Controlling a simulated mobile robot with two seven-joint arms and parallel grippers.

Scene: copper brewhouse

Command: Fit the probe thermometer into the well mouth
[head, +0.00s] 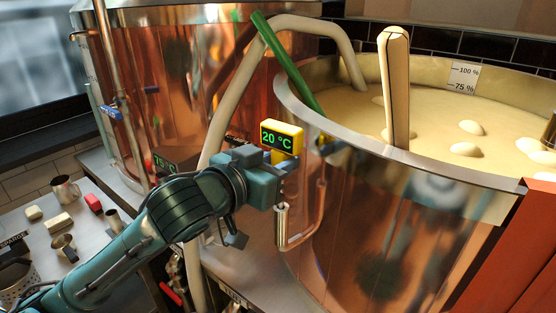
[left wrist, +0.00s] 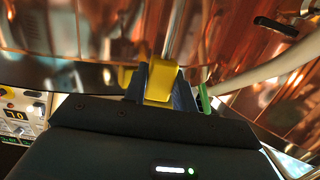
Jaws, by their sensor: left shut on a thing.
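The probe thermometer (head: 282,136) is a yellow block whose display reads 20 °C. My left gripper (head: 288,164) is shut on it in front of the copper vessel's wall. In the left wrist view the yellow body (left wrist: 161,80) sits between the dark fingers (left wrist: 162,92), and a thin metal stem (left wrist: 172,36) extends away from it. In the head view the stem is hidden. A short upright metal tube (head: 282,210) joins a bent copper pipe below the gripper. I cannot tell whether its top is the well mouth. My right gripper is not in view.
The open vessel's rim (head: 420,168) curves close to the gripper; a pale paddle (head: 396,85) stands in its mash. A green bar (head: 288,66) and beige hose (head: 216,130) pass nearby. Mugs and blocks lie on the left bench (head: 88,225).

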